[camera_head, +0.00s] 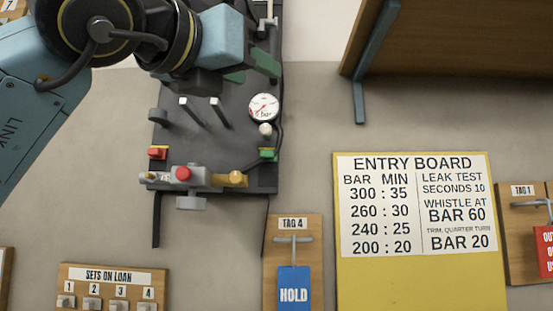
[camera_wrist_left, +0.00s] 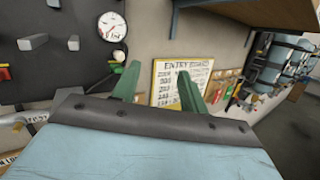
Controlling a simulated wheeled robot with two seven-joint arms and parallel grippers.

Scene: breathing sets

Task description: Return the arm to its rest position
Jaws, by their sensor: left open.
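My left arm (camera_head: 130,35) comes in from the upper left and crosses in front of the top of a dark panel (camera_head: 215,145). Its left gripper (camera_head: 250,68) has green fingers that show in front of the panel's upper right part. In the left wrist view the two fingers of the gripper (camera_wrist_left: 160,88) stand well apart, with nothing between them but the distant entry board (camera_wrist_left: 182,78). My right gripper is in neither view.
The panel carries a gauge (camera_head: 264,107), a red button (camera_head: 183,173) and a brass fitting (camera_head: 230,179). Below are the sets on loan board (camera_head: 113,292) and a blue hold tag (camera_head: 293,288). The yellow entry board (camera_head: 418,285) is at right, under a wooden shelf (camera_head: 460,35).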

